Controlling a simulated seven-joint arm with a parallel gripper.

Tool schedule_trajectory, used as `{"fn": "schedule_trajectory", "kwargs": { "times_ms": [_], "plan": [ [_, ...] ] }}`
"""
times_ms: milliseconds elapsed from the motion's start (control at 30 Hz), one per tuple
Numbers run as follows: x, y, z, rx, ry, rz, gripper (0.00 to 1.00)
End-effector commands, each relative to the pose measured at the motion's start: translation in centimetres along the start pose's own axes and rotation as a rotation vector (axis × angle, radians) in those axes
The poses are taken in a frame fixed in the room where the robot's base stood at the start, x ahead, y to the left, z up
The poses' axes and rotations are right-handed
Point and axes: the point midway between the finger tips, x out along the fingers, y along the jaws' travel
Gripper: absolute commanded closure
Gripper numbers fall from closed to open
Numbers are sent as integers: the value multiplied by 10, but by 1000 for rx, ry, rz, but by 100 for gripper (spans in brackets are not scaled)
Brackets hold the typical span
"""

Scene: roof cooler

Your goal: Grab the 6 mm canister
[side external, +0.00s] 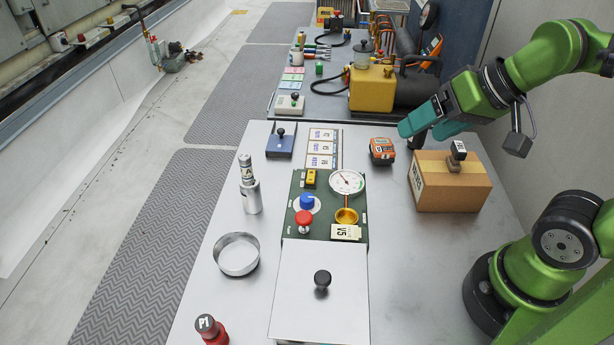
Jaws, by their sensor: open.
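A silver cylinder (251,196) with a smaller dark-marked piece on top stands upright at the left of the grey table. A red canister (213,335) with a dark cap marked P1 stands at the bottom left, partly cut off by the frame edge. I cannot read a 6 mm marking on either one. My gripper (424,132), with teal fingers, is open above the table's right side, near the orange and black device (382,151). It is far to the right of both cylinders, and nothing shows between its fingers.
A cardboard box (435,190) with a stamp-like object (457,152) stands below my gripper. A green panel (297,226) with gauge and knobs, a black-knobbed lidded box (298,308), a metal ring (236,254) and a blue box (279,150) occupy the table.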

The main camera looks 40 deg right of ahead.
Motion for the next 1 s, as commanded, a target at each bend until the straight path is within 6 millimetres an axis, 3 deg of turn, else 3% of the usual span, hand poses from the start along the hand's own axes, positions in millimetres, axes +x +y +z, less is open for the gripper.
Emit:
{"fn": "schedule_trajectory", "kwargs": {
  "times_ms": [167, 267, 500, 700, 833, 1000],
  "plan": [
    [10, 17, -7, 66, -29, 46, 20],
    [21, 40, -31, 215, -53, 100, 20],
    [42, 130, -104, 1172, 8, 255, 20],
    [50, 198, -139, 1915, 156, 331, 20],
    [50, 229, -155, 2332, 276, 335, 20],
    [44, 236, -170, 2692, 382, 277, 20]
  ]
}}
